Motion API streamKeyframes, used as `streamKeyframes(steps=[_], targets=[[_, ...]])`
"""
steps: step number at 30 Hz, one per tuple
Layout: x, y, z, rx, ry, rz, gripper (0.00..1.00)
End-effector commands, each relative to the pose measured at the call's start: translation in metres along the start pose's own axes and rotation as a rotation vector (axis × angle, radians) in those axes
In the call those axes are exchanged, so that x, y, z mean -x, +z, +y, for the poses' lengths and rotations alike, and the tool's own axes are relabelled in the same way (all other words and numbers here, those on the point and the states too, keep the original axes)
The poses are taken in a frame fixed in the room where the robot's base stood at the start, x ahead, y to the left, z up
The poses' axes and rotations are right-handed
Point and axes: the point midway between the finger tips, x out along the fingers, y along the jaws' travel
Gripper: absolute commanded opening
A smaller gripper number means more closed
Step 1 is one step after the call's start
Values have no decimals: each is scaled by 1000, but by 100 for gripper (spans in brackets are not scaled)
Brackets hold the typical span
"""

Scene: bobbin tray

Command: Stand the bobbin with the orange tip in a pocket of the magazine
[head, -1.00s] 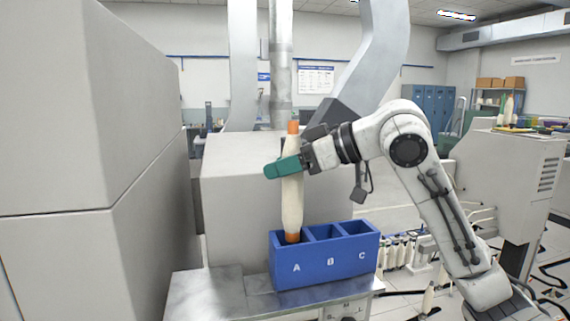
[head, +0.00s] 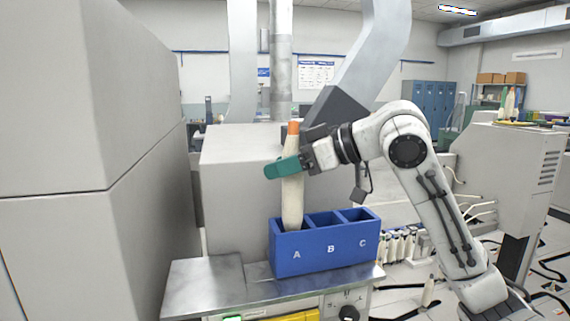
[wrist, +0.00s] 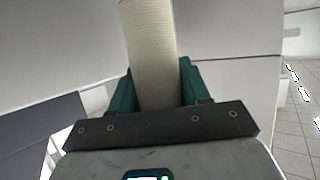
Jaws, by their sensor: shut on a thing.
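The bobbin (head: 292,195) is cream with an orange tip at its top. It stands close to upright, with its lower end inside pocket A of the blue magazine (head: 330,258), hidden by the front wall. My gripper (head: 284,168) is shut on the bobbin above its middle, its green fingers on either side. In the wrist view the bobbin (wrist: 152,55) rises between the fingers. I cannot tell whether its lower end touches the pocket floor. Pockets B and C look empty.
The magazine stands on a metal table (head: 215,285) with bare surface on its left. A large grey cabinet (head: 90,160) is close on the left, and a grey box-shaped housing (head: 235,160) stands behind. Several other bobbins (head: 400,245) stand beyond, to the right.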

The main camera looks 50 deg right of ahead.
Motion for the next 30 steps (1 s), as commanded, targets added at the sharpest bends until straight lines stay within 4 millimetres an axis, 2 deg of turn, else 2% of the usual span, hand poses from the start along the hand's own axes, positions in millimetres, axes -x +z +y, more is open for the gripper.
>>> streamKeyframes(steps=[30], targets=[[-11,26,0,0,-1,1,14]])
